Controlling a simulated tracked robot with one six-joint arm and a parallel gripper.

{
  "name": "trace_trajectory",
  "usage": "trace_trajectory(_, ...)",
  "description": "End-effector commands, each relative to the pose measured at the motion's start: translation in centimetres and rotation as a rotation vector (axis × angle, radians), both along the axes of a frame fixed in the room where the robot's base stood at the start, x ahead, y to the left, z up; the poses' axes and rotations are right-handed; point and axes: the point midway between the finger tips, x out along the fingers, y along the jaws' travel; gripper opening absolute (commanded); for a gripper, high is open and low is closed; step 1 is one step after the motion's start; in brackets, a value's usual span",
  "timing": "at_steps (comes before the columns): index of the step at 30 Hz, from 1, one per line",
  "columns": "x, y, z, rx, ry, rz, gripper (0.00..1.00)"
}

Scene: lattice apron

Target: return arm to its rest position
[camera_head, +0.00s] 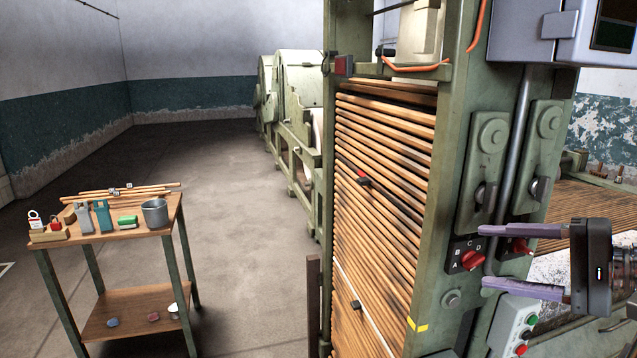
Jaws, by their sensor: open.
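My gripper (484,257) reaches in from the right edge, its two purple fingers pointing left and spread apart with nothing between them. It is in front of the green machine post (452,190), close to a red selector knob (472,260) marked with letters. The upper finger lies just beside a second red knob (521,246). I cannot tell whether the fingers touch the machine. Most of my arm is outside the view.
A control box (514,325) with green and red buttons sits just below the gripper. A wooden lattice apron (385,190) fills the middle. A small table (112,232) with tools and a metal bucket (154,213) stands at left. Open floor (235,220) lies between.

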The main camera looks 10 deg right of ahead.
Motion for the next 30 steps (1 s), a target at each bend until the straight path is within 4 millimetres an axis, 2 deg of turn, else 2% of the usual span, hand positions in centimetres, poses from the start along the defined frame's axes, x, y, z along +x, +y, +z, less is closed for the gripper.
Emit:
trace_trajectory(1, 0.7, 1.6, -0.9, -0.02, 0.037, 0.027, 0.61)
trace_trajectory(6, 2.1, 5.8, -4.1, -0.103, 0.153, 0.095, 0.61)
trace_trajectory(13, 2.6, 10.8, -8.2, -0.248, 0.283, 0.186, 0.61)
trace_trajectory(23, 1.8, 16.3, -13.0, -0.514, 0.397, 0.314, 0.61)
trace_trajectory(30, -0.1, 19.7, -15.3, -0.728, 0.42, 0.407, 0.61)
